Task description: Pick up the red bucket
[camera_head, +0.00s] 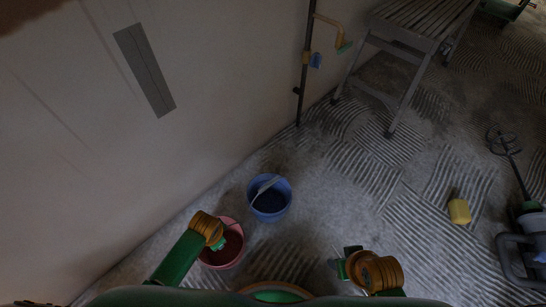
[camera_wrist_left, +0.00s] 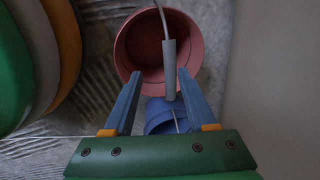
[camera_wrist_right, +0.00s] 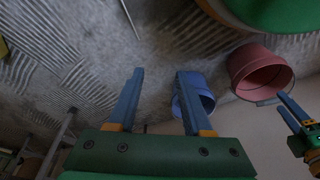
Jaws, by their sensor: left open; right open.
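The red bucket (camera_head: 231,262) stands on the floor close to the wall, partly covered by my left arm in the head view. In the left wrist view the red bucket (camera_wrist_left: 133,38) shows its open top, with a wire handle and grey grip (camera_wrist_left: 169,70). My left gripper (camera_wrist_left: 160,76) is open over the near rim; the grey grip appears between its fingers, nearer the right one. Contact cannot be told. My right gripper (camera_wrist_right: 160,74) is open and empty, right of the buckets in the head view. The right wrist view also shows the red bucket (camera_wrist_right: 243,66).
A blue bucket (camera_head: 257,209) with a light tool in it stands just beyond the red one. The wall (camera_head: 120,170) is close on the left. A yellow object (camera_head: 459,211), a mixer (camera_head: 518,170) and a bench (camera_head: 412,45) stand farther off. Ridged floor between is clear.

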